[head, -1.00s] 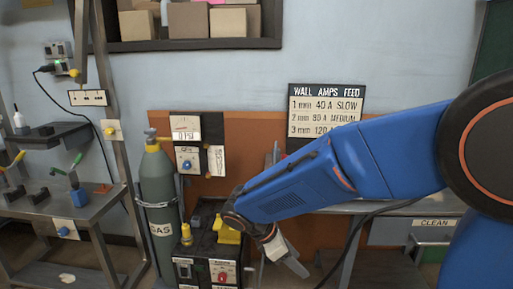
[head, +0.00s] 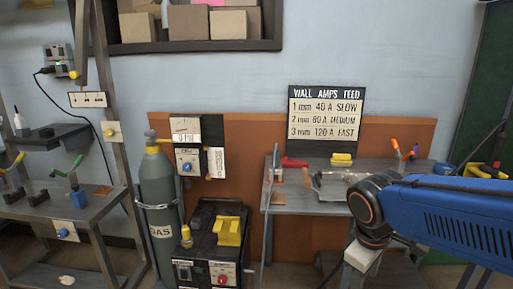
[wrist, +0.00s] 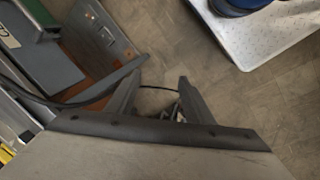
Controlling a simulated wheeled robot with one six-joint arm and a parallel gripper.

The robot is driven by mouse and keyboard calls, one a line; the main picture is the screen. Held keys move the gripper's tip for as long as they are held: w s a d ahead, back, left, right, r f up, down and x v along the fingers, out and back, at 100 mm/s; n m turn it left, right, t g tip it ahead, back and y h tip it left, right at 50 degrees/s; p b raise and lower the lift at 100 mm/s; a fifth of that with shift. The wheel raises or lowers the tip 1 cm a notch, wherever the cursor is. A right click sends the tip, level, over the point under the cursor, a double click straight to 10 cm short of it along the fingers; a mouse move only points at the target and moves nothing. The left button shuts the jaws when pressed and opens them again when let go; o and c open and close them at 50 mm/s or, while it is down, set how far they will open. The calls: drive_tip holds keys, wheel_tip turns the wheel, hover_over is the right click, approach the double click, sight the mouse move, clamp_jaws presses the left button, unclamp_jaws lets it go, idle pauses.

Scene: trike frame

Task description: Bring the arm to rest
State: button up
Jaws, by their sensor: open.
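My blue arm (head: 450,215) reaches in from the right in the head view, in front of the workbench (head: 310,201). Its wrist end points downward at the front of the bench, and the fingertips are cut off or hidden there. In the wrist view my gripper (wrist: 162,80) shows two grey fingers spread apart with nothing between them. Beyond the fingers lies the bare floor (wrist: 185,48), with a thin dark cable across it.
A gas cylinder (head: 160,205) and a black welding machine (head: 208,245) stand left of my arm. A metal table (head: 85,210) is at far left. In the wrist view a white speckled surface (wrist: 262,35) carries a blue round part at the top right.

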drive_tip(key=s+d+r+m+t+y, duration=0.1)
drive_tip(key=s+d+m+t, duration=0.2)
drive_tip(key=s+m, duration=0.4)
drive_tip(key=shift+d+r+m+y, duration=0.15)
drive_tip(key=shift+r+m+y, duration=0.05)
drive_tip(key=shift+m+y, duration=0.2)
